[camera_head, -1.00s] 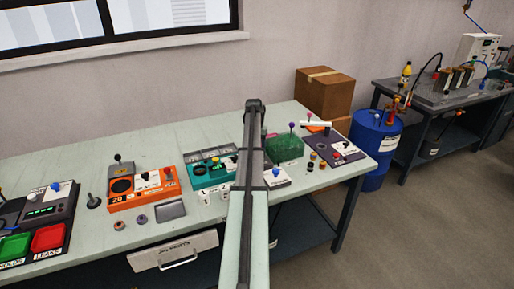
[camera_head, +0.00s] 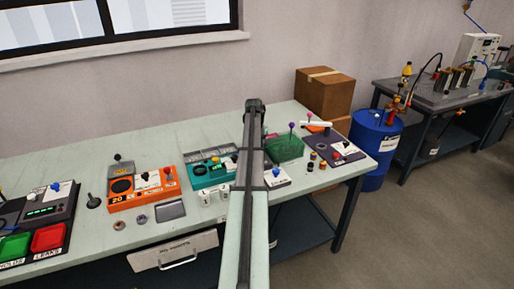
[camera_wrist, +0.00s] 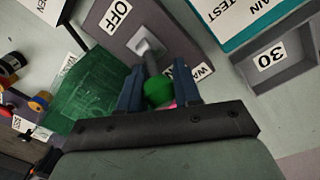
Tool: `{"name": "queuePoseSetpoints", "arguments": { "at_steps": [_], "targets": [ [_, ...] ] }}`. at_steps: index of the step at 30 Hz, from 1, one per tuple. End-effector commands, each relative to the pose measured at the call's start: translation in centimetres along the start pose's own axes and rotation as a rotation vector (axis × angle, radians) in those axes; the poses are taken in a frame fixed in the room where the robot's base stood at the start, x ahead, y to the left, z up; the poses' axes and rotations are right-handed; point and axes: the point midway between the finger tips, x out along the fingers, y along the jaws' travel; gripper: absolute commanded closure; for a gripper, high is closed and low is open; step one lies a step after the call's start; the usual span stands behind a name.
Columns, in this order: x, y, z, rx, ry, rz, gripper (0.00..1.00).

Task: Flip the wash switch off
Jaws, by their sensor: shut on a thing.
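The wash switch shows in the wrist view as a grey plate (camera_wrist: 172,30) with a metal lever (camera_wrist: 150,58) that ends in a green knob (camera_wrist: 158,88). An OFF label (camera_wrist: 115,15) is on the plate beside the lever, and a partly covered label starting "WA" (camera_wrist: 203,71) is on the other side. My gripper (camera_wrist: 159,78) has its two dark fingers on either side of the green knob and is shut on it. In the head view my arm covers this spot, so the switch and fingertips are hidden there.
A green bin (camera_head: 291,147) stands close beside the switch and also shows in the wrist view (camera_wrist: 88,95). A teal box (camera_head: 207,172) and an orange box (camera_head: 145,187) stand left of my arm. Small spools (camera_head: 312,163) and a cardboard box (camera_head: 324,95) are to the right.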

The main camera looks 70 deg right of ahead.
Motion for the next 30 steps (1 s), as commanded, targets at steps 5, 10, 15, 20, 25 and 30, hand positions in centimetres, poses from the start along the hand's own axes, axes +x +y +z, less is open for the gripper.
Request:
{"name": "queuePoseSetpoints", "arguments": {
  "at_steps": [5,10,15,20,25,30],
  "targets": [
    [0.0,0.1,0.1,0.001,0.005,-0.003,1.00],
    [-0.1,0.2,0.4,0.004,0.041,-0.029,1.00],
    [-0.3,0.6,1.0,0.012,0.121,-0.084,1.00],
    [-0.5,0.9,1.6,0.020,0.231,-0.161,1.00],
    [-0.6,1.4,2.2,0.029,0.360,-0.249,1.00],
    [-0.6,1.7,2.7,0.036,0.479,-0.332,1.00]
  ]
}}
